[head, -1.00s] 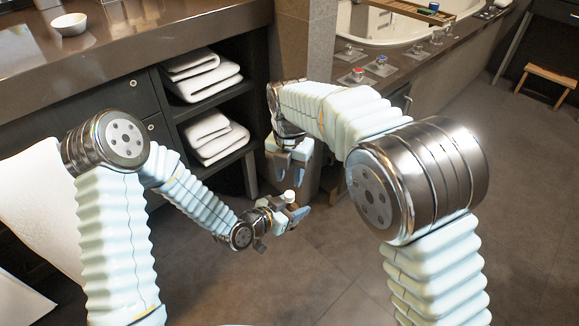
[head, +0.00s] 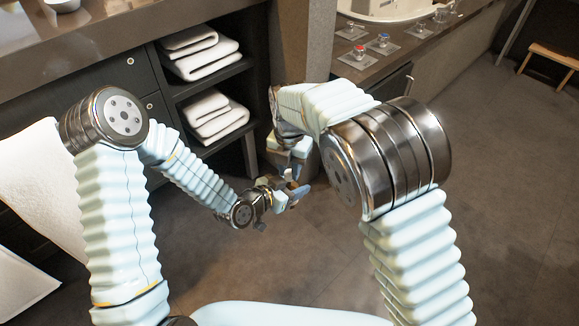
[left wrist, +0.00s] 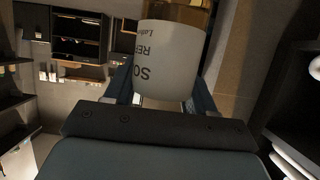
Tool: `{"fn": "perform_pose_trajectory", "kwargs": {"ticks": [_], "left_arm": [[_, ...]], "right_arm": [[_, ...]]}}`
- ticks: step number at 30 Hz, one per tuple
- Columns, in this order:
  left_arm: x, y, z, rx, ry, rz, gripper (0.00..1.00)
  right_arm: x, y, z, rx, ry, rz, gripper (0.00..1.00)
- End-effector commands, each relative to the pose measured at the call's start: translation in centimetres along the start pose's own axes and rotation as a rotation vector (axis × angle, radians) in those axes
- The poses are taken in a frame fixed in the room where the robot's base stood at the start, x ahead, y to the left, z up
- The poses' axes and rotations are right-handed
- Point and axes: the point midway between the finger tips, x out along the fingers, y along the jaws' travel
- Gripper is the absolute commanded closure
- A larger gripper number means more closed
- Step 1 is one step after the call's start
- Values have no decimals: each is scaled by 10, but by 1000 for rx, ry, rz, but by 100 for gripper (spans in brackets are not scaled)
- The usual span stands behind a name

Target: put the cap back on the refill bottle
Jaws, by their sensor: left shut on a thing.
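The refill bottle, amber with a white label (left wrist: 170,58), is between the two blue fingers of my left gripper (left wrist: 165,92) in the left wrist view. The left gripper is shut on it. In the head view the left gripper (head: 287,195) is low over the floor in the middle, and the bottle is hardly visible there. My right gripper (head: 294,166) points down just above and beside the left one. Its fingertips overlap the left gripper in the picture, so I cannot tell its opening or whether it holds the cap. I cannot make out the cap.
A dark shelf unit with folded white towels (head: 210,60) stands behind the left arm. A brown counter (head: 400,70) with a red-topped item (head: 359,52) and a blue-topped item (head: 383,40) is at upper right. A wooden stool (head: 553,55) is far right. The floor is clear.

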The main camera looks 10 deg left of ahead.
Motion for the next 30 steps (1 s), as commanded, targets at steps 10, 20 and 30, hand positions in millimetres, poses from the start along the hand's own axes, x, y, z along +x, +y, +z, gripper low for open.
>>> {"fn": "perform_pose_trajectory", "kwargs": {"ticks": [10,20,30], "left_arm": [[0,0,0,0,1,0,100],[0,0,0,0,1,1,100],[0,0,0,0,0,1,100]], "right_arm": [[0,0,0,234,3,3,100],[0,0,0,570,-1,2,100],[0,0,0,568,-1,2,53]]}}
